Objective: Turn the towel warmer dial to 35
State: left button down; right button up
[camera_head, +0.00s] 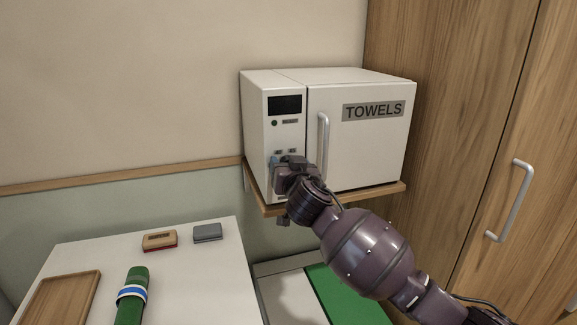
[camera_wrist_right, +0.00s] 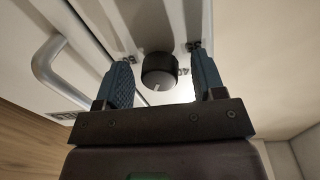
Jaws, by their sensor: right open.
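The white towel warmer (camera_head: 360,140) stands on a wooden wall shelf, with a "TOWELS" label on its door. Its display (camera_head: 284,105) is dark, with no readable number. My right gripper (camera_head: 277,161) is at the lower part of the control panel and hides the dial in the head view. In the right wrist view the black dial (camera_wrist_right: 159,71) with a pale pointer line shows between the two blue fingers of my right gripper (camera_wrist_right: 163,82). The fingers are open, one on each side, with gaps to the dial. My left gripper is not in view.
The door handle (camera_head: 323,146) is just right of the panel and also shows in the right wrist view (camera_wrist_right: 50,62). A white table (camera_head: 200,275) at lower left holds a wooden tray (camera_head: 62,299), a green rolled item and two small blocks. A wooden wardrobe (camera_head: 470,130) stands at right.

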jog(key=c, duration=0.9)
